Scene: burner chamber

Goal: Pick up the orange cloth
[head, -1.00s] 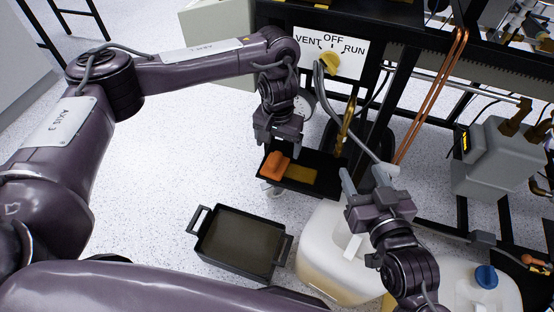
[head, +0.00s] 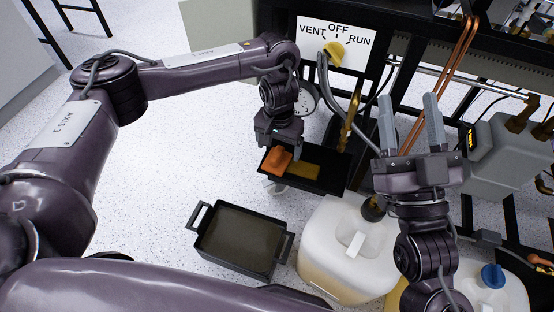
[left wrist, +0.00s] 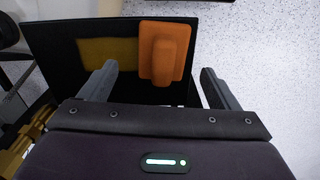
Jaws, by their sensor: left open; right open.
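The orange cloth (head: 277,160) lies at the left end of a small black tray (head: 329,187). In the left wrist view the orange cloth (left wrist: 164,52) shows as a folded pad with a raised middle part. My left gripper (head: 279,148) is above that end of the tray, with its fingers pointing down. In the left wrist view my left gripper (left wrist: 158,88) is open, and the cloth lies between and beyond its fingertips. My right gripper (head: 411,112) is open and empty at the right, its fingers pointing up in the picture.
A yellow-brown pad (head: 303,170) lies beside the cloth in the tray. A black pan with handles (head: 241,236) sits on the floor. A white jug (head: 345,249) stands near my right arm. A yellow knob (head: 334,52) and copper tubes (head: 447,75) are behind.

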